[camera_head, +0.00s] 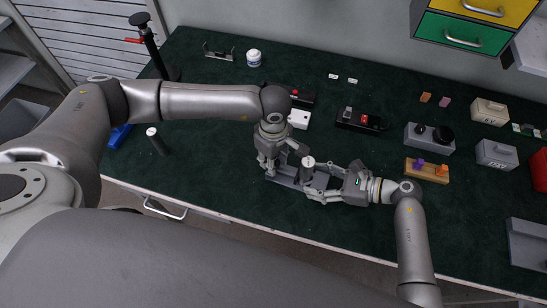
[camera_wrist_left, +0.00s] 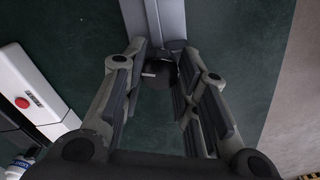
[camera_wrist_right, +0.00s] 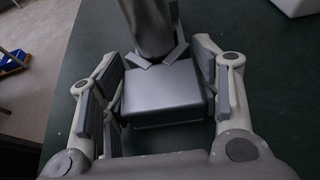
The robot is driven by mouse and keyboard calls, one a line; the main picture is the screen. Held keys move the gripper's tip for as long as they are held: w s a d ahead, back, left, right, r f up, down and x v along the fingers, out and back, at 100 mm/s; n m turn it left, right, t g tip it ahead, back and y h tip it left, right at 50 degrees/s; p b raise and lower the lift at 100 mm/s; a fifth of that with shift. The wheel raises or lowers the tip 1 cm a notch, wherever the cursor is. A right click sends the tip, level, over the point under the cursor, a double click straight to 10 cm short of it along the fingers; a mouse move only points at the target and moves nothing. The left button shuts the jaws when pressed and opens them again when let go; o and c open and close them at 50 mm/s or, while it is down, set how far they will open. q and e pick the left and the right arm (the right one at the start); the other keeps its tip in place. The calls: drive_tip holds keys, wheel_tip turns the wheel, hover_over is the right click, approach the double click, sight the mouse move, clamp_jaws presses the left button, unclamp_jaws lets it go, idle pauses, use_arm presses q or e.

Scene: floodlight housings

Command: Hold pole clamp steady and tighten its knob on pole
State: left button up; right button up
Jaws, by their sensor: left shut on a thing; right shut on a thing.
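A short grey pole with a pale top (camera_head: 308,161) stands upright on a grey base plate (camera_head: 284,180) near the table's front edge. My right gripper (camera_head: 316,181) comes from the right at the pole. In the right wrist view its fingers are shut on a grey block, the pole clamp (camera_wrist_right: 160,95), which sits against the pole (camera_wrist_right: 150,25). My left gripper (camera_head: 270,167) points down just left of the pole. In the left wrist view its fingers flank a dark round knob (camera_wrist_left: 159,76) and appear shut on it. The knob is hidden in the head view.
A black device with a red button (camera_head: 360,120) lies behind the grippers. A wooden block with purple and orange pegs (camera_head: 426,172) and grey boxes (camera_head: 428,138) stand to the right. A dark cylinder (camera_head: 157,141) stands at the left.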

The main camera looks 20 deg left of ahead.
use_arm(q)
drive_tip(key=o, duration=1.1)
drive_tip(key=shift+c, duration=0.2)
wheel_tip(320, 180, up, 12)
